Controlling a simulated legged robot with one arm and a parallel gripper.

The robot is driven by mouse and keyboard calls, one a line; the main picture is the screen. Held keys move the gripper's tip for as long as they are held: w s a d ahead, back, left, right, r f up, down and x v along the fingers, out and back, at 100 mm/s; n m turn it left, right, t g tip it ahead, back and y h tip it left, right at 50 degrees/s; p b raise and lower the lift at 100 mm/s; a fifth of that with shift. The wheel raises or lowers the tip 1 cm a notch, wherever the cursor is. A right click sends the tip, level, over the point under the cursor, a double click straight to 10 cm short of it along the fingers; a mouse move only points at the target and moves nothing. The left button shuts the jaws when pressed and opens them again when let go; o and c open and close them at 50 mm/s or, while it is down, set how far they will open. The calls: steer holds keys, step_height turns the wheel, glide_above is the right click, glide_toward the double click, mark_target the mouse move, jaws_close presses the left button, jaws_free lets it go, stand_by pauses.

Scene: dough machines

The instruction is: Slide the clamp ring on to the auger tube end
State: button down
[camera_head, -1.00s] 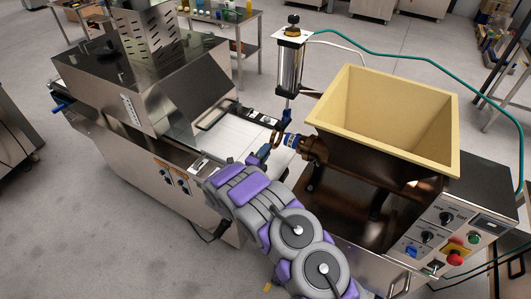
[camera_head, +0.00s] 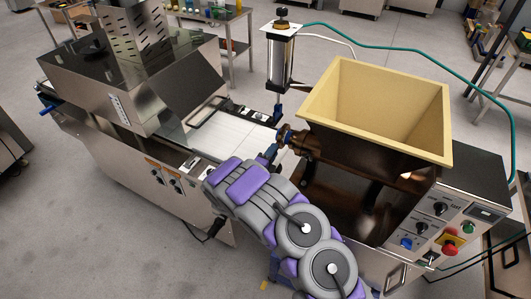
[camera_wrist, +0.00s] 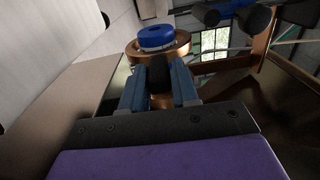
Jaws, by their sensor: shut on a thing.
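A copper-coloured clamp ring (camera_wrist: 181,50) shows ahead of my gripper in the wrist view. The blue auger tube end (camera_wrist: 157,37) shows through the ring, which appears to be around it. I cannot tell how far along the tube the ring sits. My gripper (camera_wrist: 160,88) is shut on a dark lug (camera_wrist: 159,73) at the ring's near side. In the head view my gripper (camera_head: 268,156) is just left of and below the tube end, at the left of the cream hopper (camera_head: 375,108). The ring (camera_head: 284,134) is small there and partly blurred into the tube.
A steel machine with a white belt (camera_head: 225,136) stands to the left. An upright cylinder (camera_head: 281,62) rises behind the tube end. A control panel (camera_head: 440,225) is at right. A green hose (camera_head: 400,45) runs behind the hopper.

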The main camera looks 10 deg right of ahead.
steer(key=shift+s+d+r, duration=0.1)
steer(key=shift+s+d, duration=0.35)
stand_by(0.6)
steer(key=shift+w+a+b, duration=0.1)
steer(key=shift+a+b, duration=0.2)
steer(key=shift+a, duration=0.15)
steer(key=shift+d, duration=0.2)
steer(key=shift+d, duration=0.25)
stand_by(0.6)
